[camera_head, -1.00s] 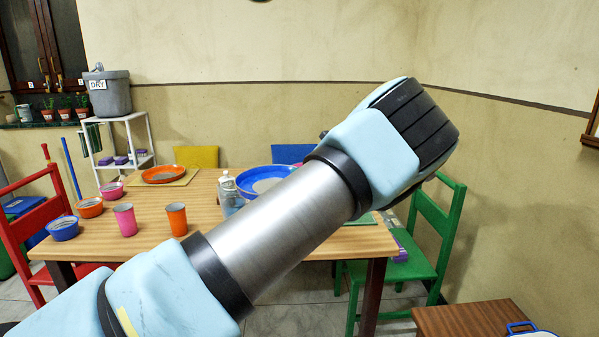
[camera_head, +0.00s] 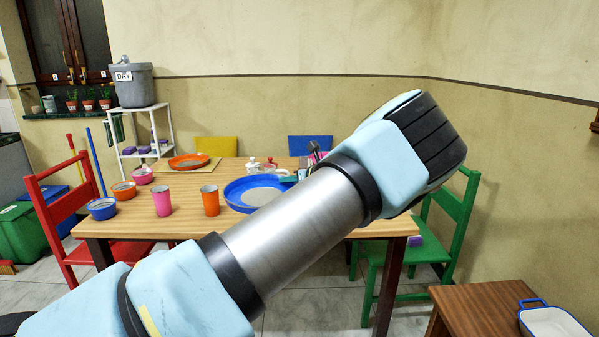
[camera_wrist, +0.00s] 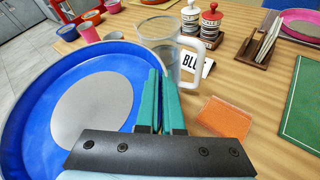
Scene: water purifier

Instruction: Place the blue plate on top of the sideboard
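The blue plate (camera_head: 236,195), round with a raised rim and a grey centre, shows beyond my arm at the table in the head view. It fills the left of the wrist view (camera_wrist: 30,122). My gripper (camera_wrist: 160,75) has its two teal fingers close together on the plate's right rim, and they appear shut on it. The exact contact is partly hidden by the fingers. In the head view my arm hides the plate's right part. A brown wooden piece of furniture (camera_head: 470,309) stands at the lower right; I cannot tell whether it is the sideboard.
An orange block (camera_wrist: 225,117) lies to the right. Cups and bowls, including a pink cup (camera_head: 162,202), stand on the table's left. A white-and-blue dish (camera_head: 553,322) sits on the brown furniture.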

